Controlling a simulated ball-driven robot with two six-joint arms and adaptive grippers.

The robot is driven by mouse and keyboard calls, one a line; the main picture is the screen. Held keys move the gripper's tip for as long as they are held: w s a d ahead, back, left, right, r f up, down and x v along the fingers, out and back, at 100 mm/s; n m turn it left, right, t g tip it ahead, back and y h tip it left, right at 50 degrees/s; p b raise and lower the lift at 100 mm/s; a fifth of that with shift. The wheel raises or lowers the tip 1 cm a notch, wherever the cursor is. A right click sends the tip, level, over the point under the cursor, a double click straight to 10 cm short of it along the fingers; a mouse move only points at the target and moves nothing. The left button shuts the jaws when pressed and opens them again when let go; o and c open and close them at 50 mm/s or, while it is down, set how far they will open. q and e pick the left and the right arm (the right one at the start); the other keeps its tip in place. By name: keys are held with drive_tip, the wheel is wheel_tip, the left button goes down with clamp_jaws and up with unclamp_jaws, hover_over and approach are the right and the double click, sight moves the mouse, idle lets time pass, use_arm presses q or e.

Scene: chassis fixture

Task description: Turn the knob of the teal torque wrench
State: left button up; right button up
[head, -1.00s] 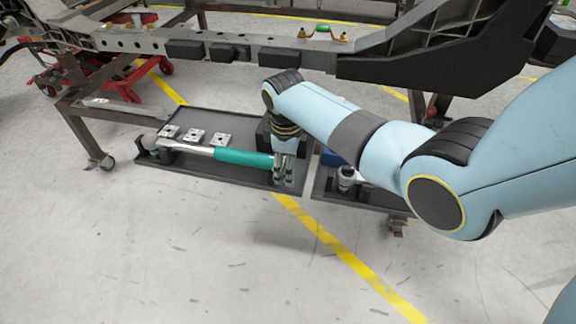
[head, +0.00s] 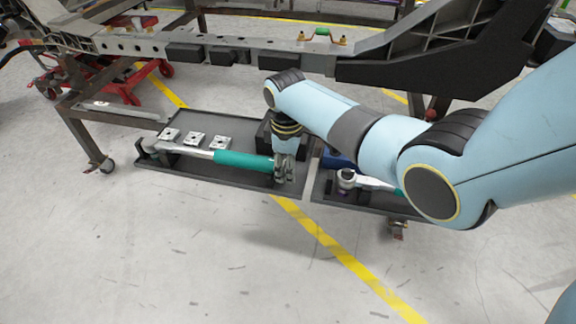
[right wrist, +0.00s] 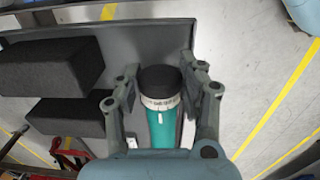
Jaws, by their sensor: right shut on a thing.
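The teal torque wrench (head: 240,160) lies along the front of a dark tray, its silver shaft and head to the left. Its knob end is at the right, mostly hidden by my right gripper (head: 284,172) in the head view. In the right wrist view the black knob (right wrist: 160,79) sits beyond a white ring with scale marks (right wrist: 160,102) and the teal handle (right wrist: 161,130). My right gripper (right wrist: 159,80) is shut on the knob, one finger on each side. My left gripper is not in view.
The tray (head: 215,176) also carries several silver plates (head: 195,139) and dark blocks (right wrist: 50,68). A second tray (head: 370,198) to the right holds a ratchet-like tool (head: 347,180). The chassis frame (head: 230,50) spans above and behind. The floor in front is clear.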

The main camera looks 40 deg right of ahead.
drive_tip(key=shift+w+d+g+y, duration=0.1)
drive_tip(key=shift+g+y, duration=0.3)
drive_tip(key=shift+w+f+g+y+b, duration=0.1)
drive_tip(key=shift+f+g+y+b, duration=0.05)
drive_tip(key=shift+g+y+b, duration=0.5)
drive_tip(key=g+y+b, duration=0.1)
drive_tip(key=y+b, duration=0.1)
drive_tip(key=b, duration=0.1)
drive_tip(key=g+y+b, duration=0.1)
drive_tip(key=b, duration=0.3)
drive_tip(key=shift+d+f+g+y+b, duration=0.1)
drive_tip(key=shift+f+g+y+b, duration=0.2)
drive_tip(key=shift+g+y, duration=0.05)
drive_tip(key=shift+g+y+b, duration=0.4)
drive_tip(key=shift+b, duration=0.5)
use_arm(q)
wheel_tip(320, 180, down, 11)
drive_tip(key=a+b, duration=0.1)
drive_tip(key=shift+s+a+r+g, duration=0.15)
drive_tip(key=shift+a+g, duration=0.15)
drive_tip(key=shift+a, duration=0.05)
use_arm(e)
drive_tip(key=shift+r+g, duration=0.3)
drive_tip(key=shift+y, duration=0.3)
drive_tip(key=o, duration=1.2)
